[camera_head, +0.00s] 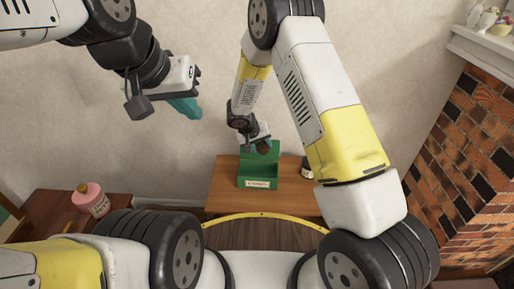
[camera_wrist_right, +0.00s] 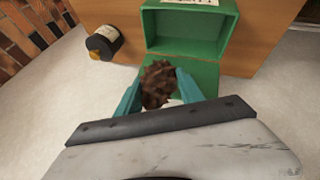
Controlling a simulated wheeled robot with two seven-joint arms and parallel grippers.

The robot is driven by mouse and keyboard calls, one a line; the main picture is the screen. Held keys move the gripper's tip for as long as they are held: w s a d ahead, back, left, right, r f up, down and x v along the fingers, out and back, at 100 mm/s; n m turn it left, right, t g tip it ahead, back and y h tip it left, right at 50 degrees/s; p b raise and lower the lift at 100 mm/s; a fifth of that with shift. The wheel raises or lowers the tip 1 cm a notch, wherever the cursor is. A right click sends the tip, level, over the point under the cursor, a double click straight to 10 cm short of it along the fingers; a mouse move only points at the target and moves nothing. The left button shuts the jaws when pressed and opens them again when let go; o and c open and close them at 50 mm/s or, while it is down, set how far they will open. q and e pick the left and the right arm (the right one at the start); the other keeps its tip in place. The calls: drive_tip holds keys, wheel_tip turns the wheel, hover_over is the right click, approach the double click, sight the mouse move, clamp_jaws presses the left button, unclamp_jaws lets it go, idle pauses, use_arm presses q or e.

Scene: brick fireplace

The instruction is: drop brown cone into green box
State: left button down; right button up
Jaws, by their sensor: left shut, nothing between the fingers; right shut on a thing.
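The green box (camera_head: 258,183) stands on a wooden table with its lid raised at the back and a label on its front. In the right wrist view the open box (camera_wrist_right: 216,48) shows its inside, which looks empty where visible. My right gripper (camera_head: 263,147) is shut on the brown cone (camera_wrist_right: 158,86), which sits between its teal fingers. In that view the cone overlaps the lid, close to the opening; its height above the box is hard to tell. My left gripper (camera_head: 187,107) is shut and empty, in the air at the upper left, away from the box.
A dark bottle (camera_head: 307,168) stands right of the box, also visible in the wrist view (camera_wrist_right: 103,43). A pink bottle (camera_head: 90,199) stands on a side table (camera_head: 50,208) at the left. The brick fireplace (camera_head: 470,150) is at the right. Bare tabletop (camera_head: 225,190) lies left of the box.

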drive_tip(key=shift+f, duration=2.85)
drive_tip(key=o, duration=1.4)
drive_tip(key=v, duration=0.8)
drive_tip(key=shift+d, duration=0.1)
